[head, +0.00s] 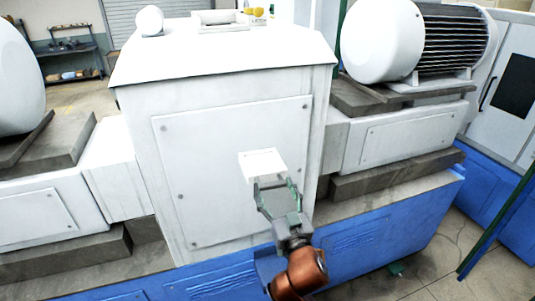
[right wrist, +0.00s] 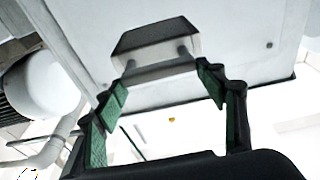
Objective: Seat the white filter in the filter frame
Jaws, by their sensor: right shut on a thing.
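My right gripper (head: 268,182) is shut on a white block, which I take to be the white filter (head: 263,163). The block sits at the fingertips, in front of the machine's pale front panel. In the right wrist view the green-padded fingers (right wrist: 162,75) are at the two sides of the block (right wrist: 155,55), whose upper face is in shadow. A pale raised fitting with a rectangular opening (head: 222,22) lies on top of the machine; it may be the filter frame, but I cannot tell surely. My left gripper is not in view.
The white machine housing (head: 220,70) stands ahead on a blue base (head: 385,240). A white cylinder (head: 150,20) and small yellow parts (head: 257,11) are on its top. A large ribbed motor (head: 445,40) stands at right. Open air surrounds the gripper on the near side.

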